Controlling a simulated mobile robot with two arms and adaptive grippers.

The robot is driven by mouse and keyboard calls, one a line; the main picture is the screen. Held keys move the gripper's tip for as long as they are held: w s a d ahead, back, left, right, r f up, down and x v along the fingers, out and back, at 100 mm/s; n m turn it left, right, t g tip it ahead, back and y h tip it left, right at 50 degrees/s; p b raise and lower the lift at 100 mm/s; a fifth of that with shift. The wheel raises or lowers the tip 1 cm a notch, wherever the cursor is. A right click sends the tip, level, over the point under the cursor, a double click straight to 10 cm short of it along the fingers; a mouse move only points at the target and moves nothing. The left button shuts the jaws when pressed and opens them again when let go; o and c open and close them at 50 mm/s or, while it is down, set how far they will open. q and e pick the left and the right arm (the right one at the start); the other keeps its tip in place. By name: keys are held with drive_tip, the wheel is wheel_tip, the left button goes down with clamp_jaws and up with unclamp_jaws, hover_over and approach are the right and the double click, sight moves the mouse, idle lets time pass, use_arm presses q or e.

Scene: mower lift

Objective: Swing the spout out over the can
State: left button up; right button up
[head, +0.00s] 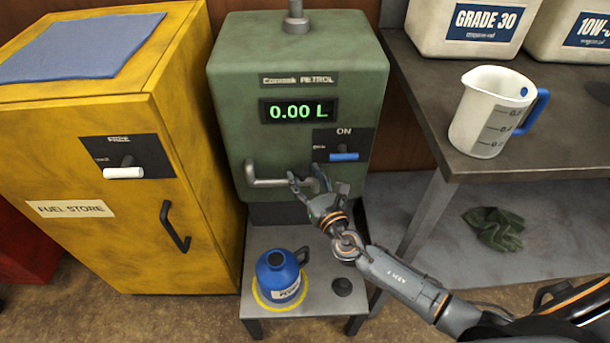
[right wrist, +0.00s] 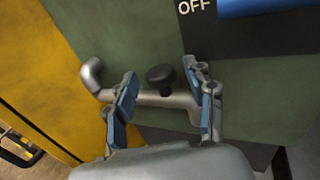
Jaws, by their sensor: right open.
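The grey metal spout (head: 266,182) lies along the lower front of the green petrol pump (head: 300,60), its bent end at the left. In the right wrist view the spout (right wrist: 150,97) carries a black knob (right wrist: 160,77). The blue can (head: 278,274) stands upright inside a yellow ring on the low stand, below the spout. My right gripper (head: 309,184) is open at the pump front. In the right wrist view its fingers (right wrist: 166,103) are on either side of the knob, with the pipe crossing between them. Contact cannot be told. My left gripper is not in view.
The pump has a 0.00 L display (head: 298,111) and a blue switch (head: 344,156) just above my right gripper. A yellow fuel cabinet (head: 90,230) stands left. A bench (head: 540,150) at right holds a white jug (head: 490,125) and oil containers.

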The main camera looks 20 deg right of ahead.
drive_tip(key=shift+w, duration=0.2)
clamp_jaws()
idle(0.3)
